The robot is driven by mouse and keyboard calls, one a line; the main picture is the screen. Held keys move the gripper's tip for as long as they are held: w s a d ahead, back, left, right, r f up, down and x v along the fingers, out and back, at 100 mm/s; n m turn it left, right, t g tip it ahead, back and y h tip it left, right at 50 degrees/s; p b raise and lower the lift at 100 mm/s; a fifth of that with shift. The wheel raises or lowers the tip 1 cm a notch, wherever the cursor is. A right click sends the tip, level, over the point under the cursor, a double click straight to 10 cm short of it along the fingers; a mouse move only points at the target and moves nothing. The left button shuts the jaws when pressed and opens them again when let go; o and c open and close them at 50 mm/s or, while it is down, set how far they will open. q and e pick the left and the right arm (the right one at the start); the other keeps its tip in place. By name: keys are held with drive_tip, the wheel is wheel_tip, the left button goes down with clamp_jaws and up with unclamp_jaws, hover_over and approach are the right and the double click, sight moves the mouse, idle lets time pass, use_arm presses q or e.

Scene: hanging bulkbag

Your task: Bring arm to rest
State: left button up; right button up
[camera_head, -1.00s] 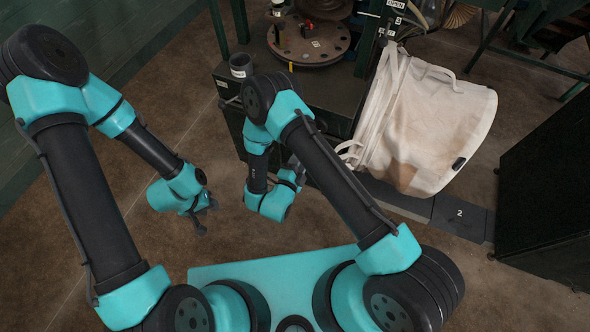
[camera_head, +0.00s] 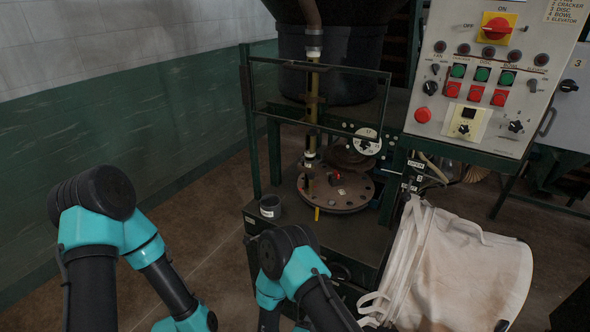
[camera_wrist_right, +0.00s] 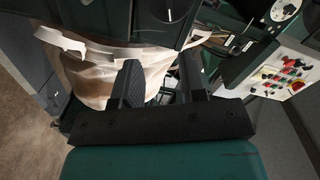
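My right gripper (camera_wrist_right: 160,82) shows in the right wrist view with its two dark fingers apart and nothing visible between them. The off-white bulk bag (camera_head: 455,268) hangs tilted at the right side of the machine in the head view, with strap loops at its lower left. The bag also shows beyond the right gripper's fingers in the wrist view (camera_wrist_right: 95,78); I cannot tell how far it is from them. In the head view, both of my arms reach in from the bottom, and both grippers are below the picture edge.
A dark machine frame (camera_head: 247,130) with a round rusty disc (camera_head: 345,192) and a grey cup (camera_head: 270,206) stands ahead. A control panel (camera_head: 490,85) with buttons and a red switch is at upper right. Open brown floor (camera_head: 215,235) lies between the left arm and the machine.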

drive_tip(key=w+d+f+n+g+y, duration=0.3)
drive_tip(key=d+f+n+g+y, duration=0.1)
drive_tip(key=d+n+g+y, duration=0.3)
drive_tip(key=s+d+r+n+g+y, duration=0.3)
drive_tip(key=s+d+n+g+y, duration=0.3)
drive_tip(key=s+n, duration=0.4)
drive_tip(key=shift+s+d+r+n+g, duration=0.35)
drive_tip(key=shift+s+d, duration=0.45)
drive_tip(key=shift+s, duration=0.45)
